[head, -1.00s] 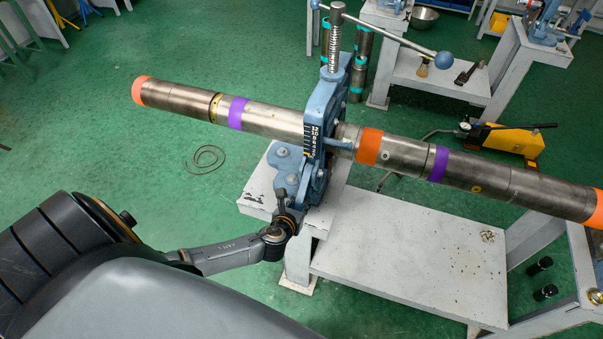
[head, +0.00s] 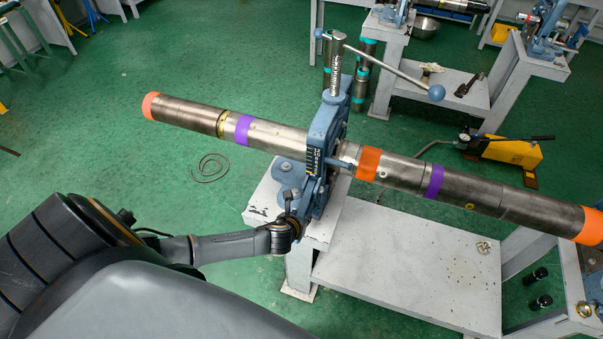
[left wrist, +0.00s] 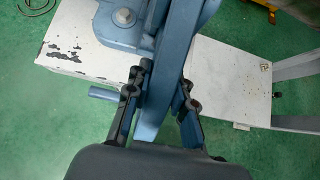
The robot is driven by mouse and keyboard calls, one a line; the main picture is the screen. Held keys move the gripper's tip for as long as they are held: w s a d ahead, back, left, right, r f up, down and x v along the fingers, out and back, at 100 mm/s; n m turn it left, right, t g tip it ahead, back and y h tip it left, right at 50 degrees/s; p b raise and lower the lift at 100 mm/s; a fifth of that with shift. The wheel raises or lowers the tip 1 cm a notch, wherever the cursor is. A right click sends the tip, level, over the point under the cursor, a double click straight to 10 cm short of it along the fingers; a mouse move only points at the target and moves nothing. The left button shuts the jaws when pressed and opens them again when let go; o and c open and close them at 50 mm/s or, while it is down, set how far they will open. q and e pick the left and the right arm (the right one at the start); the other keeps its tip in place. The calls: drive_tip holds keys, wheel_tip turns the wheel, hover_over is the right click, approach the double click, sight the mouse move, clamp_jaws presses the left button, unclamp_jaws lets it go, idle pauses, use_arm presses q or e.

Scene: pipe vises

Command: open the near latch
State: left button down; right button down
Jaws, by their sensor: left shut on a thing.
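A blue pipe vise (head: 333,122) stands upright on a white bench and holds a long steel pipe (head: 275,135) with orange and purple bands. My left gripper (head: 288,222) reaches in from the left, low at the near side of the vise. In the left wrist view my left gripper (left wrist: 168,88) has its two dark fingers on either side of a blue latch part (left wrist: 150,122) of the vise and is shut on it. In the head view the gripper and vise hide most of the latch. My right gripper is not in view.
The white bench (head: 410,265) has a clear lower shelf right of the vise. The pipe sticks out far on both sides. A yellow hydraulic pump (head: 512,150) stands behind on the green floor. Dark canisters (head: 540,302) stand at lower right. A cable coil (head: 210,168) lies at left.

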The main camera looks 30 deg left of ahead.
use_arm(q)
drive_tip(key=shift+w, duration=0.1)
drive_tip(key=c, duration=1.1)
unclamp_jaws()
drive_tip(key=shift+c, duration=0.2)
drive_tip(key=v, duration=1.2)
drive_tip(key=shift+r, duration=0.1)
